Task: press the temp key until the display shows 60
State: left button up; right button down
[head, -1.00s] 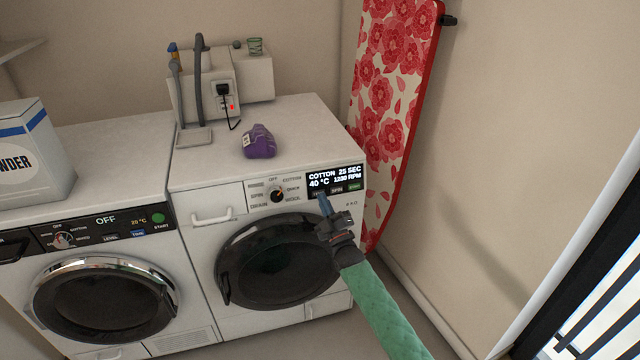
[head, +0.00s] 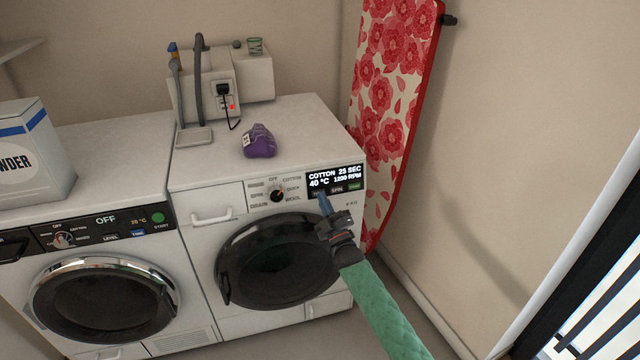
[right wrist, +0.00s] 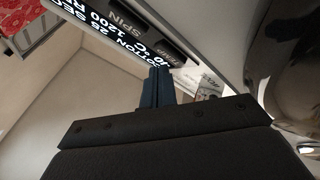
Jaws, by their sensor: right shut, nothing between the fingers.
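The right washing machine's display (head: 335,176) reads COTTON, 25 SEC, 40 °C and 1200 RPM. Below it sits a row of keys: the temp key (head: 318,193), mostly behind my fingertips, then the spin key (head: 337,189) and a green key (head: 354,187). My right gripper (head: 325,204) is shut and empty, its blue fingertips at the temp key. In the right wrist view the fingertips (right wrist: 158,86) are just by the temp key (right wrist: 172,54), beside the spin key (right wrist: 126,22). I cannot tell whether they touch it. My left gripper is not in view.
The washer's program dial (head: 277,196) is left of the display, above the round door (head: 275,262). A purple bottle (head: 259,141) lies on top. The left machine (head: 105,220) shows OFF. A floral ironing board (head: 390,110) leans against the wall on the right.

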jog(key=shift+w+a+f, duration=0.1)
jog(key=shift+w, duration=0.2)
dwell(0.4)
jog(key=shift+w+b, duration=0.15)
jog(key=shift+b, duration=0.15)
jog(key=shift+s+r+p, duration=0.2)
jog(key=shift+s+p, duration=0.25)
jog(key=shift+s, duration=0.15)
